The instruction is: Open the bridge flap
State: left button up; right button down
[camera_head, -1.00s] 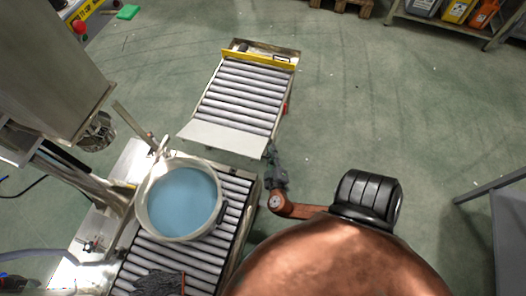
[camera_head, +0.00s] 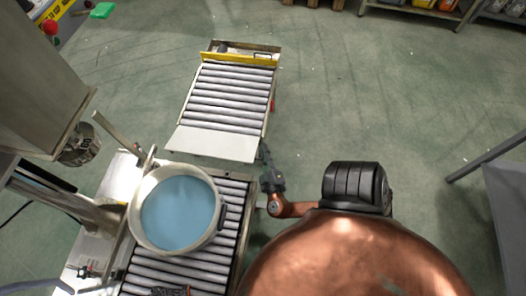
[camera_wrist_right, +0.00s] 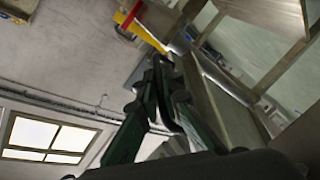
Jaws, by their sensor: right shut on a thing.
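The bridge flap (camera_head: 216,142) is a pale metal plate at the near end of the far roller conveyor, facing the near conveyor. My right gripper (camera_head: 265,158) is at the flap's right near corner, at the end of my copper arm. In the right wrist view its dark fingers (camera_wrist_right: 161,72) are closed together beside a long metal edge. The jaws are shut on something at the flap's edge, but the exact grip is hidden. How far the flap is tilted is hard to tell from above. My left gripper cannot be made out.
A drum of blue liquid (camera_head: 178,210) stands on the near roller conveyor (camera_head: 238,205), close to the flap. The far conveyor (camera_head: 228,98) has a yellow bar (camera_head: 240,60) at its far end. A grey machine (camera_head: 45,85) stands left. Floor right of the conveyors is clear.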

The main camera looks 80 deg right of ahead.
jog(key=shift+w+r, duration=0.1)
jog(key=shift+w, duration=0.05)
jog(key=c, duration=2.1)
grip_release()
jog(key=v, duration=1.2)
jog(key=shift+c, duration=0.3)
